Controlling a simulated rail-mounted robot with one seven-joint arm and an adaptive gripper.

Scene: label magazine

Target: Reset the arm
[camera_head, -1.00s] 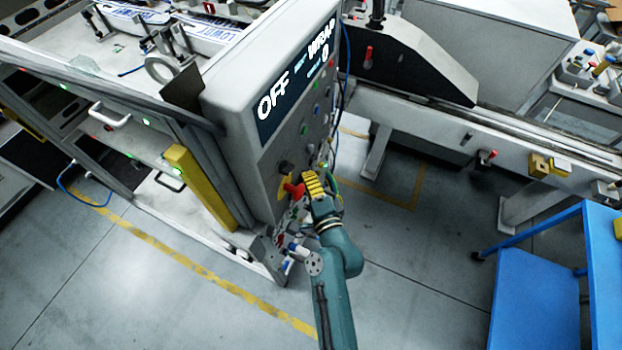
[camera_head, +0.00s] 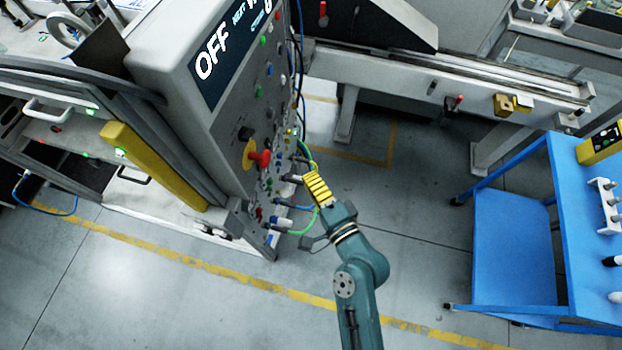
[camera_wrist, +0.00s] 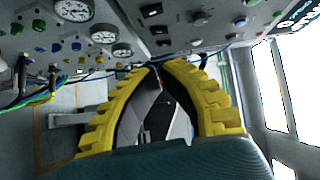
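My gripper (camera_head: 317,186) has yellow ribbed fingers and sits just right of the lower control panel, pointing up and left in the head view. It appears apart from the panel. In the wrist view the finger tips (camera_wrist: 157,66) meet, with nothing seen held between them. My teal arm (camera_head: 358,270) reaches up from the bottom edge. A red knob on a yellow plate (camera_head: 260,157) is on the panel, left of the gripper. The panel's screen (camera_head: 225,50) reads OFF.
Blue and green cables (camera_head: 304,228) loop out of the panel close to the gripper. A blue cart (camera_head: 515,240) stands at the right, and a conveyor rail (camera_head: 440,78) runs behind. The floor between arm and cart is clear. Gauges (camera_wrist: 74,38) show in the wrist view.

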